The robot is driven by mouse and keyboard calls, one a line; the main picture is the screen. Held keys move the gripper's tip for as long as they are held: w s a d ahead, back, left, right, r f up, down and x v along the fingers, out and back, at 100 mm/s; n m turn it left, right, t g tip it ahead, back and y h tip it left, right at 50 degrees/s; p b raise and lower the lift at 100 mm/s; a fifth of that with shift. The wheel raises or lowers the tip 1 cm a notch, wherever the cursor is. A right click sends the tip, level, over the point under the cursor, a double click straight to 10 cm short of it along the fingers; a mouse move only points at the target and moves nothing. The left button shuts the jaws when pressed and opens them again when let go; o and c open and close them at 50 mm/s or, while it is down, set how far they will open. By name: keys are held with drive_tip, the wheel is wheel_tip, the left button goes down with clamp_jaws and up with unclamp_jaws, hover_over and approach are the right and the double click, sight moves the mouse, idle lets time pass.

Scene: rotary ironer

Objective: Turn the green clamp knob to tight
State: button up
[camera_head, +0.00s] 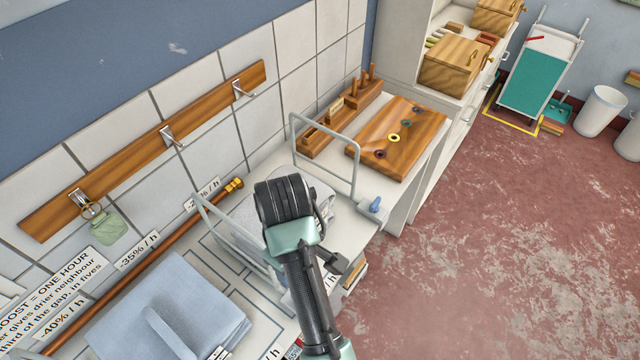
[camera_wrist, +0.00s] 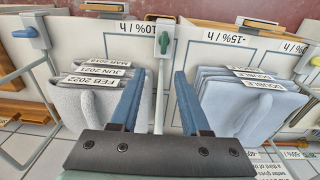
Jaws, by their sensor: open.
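The green clamp knob (camera_wrist: 164,43) shows in the wrist view at upper centre, on a pale plate at the end of a rail between two stacks of folded cloth. Its handle stands lengthwise up and down in that view. My gripper (camera_wrist: 159,74) is open, with its two blue fingers apart on either side of the rail. The knob lies beyond the fingertips, roughly centred between them, and nothing is held. I see no contact between fingers and knob. In the head view my arm covers this part of the counter and the green knob is hidden.
A blue knob (camera_wrist: 27,34) sits on the left rail, and it also shows in the head view (camera_head: 375,205). Cloth stacks with labels, left (camera_wrist: 85,105) and right (camera_wrist: 250,103), flank the fingers closely. Wire rails (camera_head: 325,150) stand up from the counter. A wooden board (camera_head: 400,140) lies beyond.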

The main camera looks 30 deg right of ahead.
drive_tip(key=shift+g, duration=0.3)
drive_tip(key=f, duration=0.4)
drive_tip(key=f+b, duration=0.1)
drive_tip(key=f, duration=0.4)
drive_tip(key=f+b, duration=0.1)
drive_tip(key=f, duration=0.3)
drive_tip(key=shift+s+a+f, duration=0.1)
drive_tip(key=shift+s+f, duration=0.2)
drive_tip(key=shift+s, duration=0.05)
clamp_jaws()
